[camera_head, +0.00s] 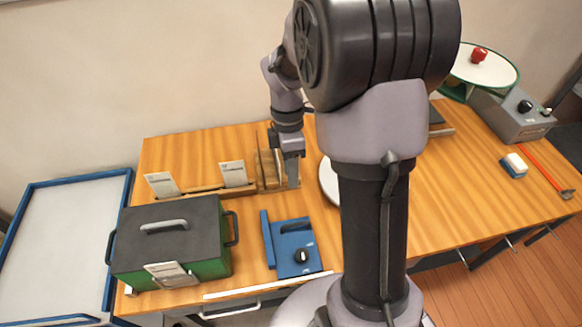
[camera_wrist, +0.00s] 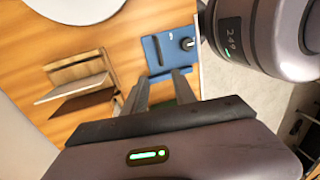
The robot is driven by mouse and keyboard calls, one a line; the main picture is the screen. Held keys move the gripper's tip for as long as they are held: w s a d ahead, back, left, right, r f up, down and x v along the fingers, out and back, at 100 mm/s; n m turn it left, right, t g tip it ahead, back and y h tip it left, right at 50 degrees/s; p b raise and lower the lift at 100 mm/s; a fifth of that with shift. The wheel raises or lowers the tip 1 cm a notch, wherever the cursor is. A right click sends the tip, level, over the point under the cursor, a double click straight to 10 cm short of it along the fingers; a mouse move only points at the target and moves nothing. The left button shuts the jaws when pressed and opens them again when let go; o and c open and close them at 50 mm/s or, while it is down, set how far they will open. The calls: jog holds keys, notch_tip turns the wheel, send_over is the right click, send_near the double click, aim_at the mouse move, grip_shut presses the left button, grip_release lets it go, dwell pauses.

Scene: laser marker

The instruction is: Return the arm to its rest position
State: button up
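My arm rises in front of the table in the head view and bends over it. My gripper (camera_head: 292,175) hangs pointing down beside a small wooden rack (camera_head: 268,172) near the table's back edge. In the wrist view my gripper (camera_wrist: 161,78) shows two grey fingers apart with nothing held between them. The wooden rack (camera_wrist: 80,75) lies to the left of the fingers there. A blue device with a black knob (camera_wrist: 168,48) shows beyond the fingertips. My arm hides part of the table's middle in the head view.
A green box with a dark lid (camera_head: 170,240) stands front left on the wooden table (camera_head: 450,200). The blue device (camera_head: 292,248) is beside it. A partly hidden white disc (camera_head: 328,183) lies behind my arm. A grey control box (camera_head: 515,115) stands at the right.

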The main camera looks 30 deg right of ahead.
dwell(0.3)
jog(key=s+a+r+m+t+b, duration=0.2)
jog(key=s+a+m+t+b, duration=0.2)
jog(key=m, duration=0.5)
jog(key=s+a+r+m+t+y+b, duration=0.1)
jog(key=s+a+r+m+t+b, duration=0.1)
jog(key=s+a+m+b, duration=0.4)
jog(key=s+a+m+t, duration=0.1)
jog(key=s+a+m, duration=0.2)
jog(key=s, duration=0.1)
jog(key=shift+a+r+m+t, duration=0.2)
jog(key=shift+a+m+t, duration=0.05)
jog(key=shift+m+t, duration=0.15)
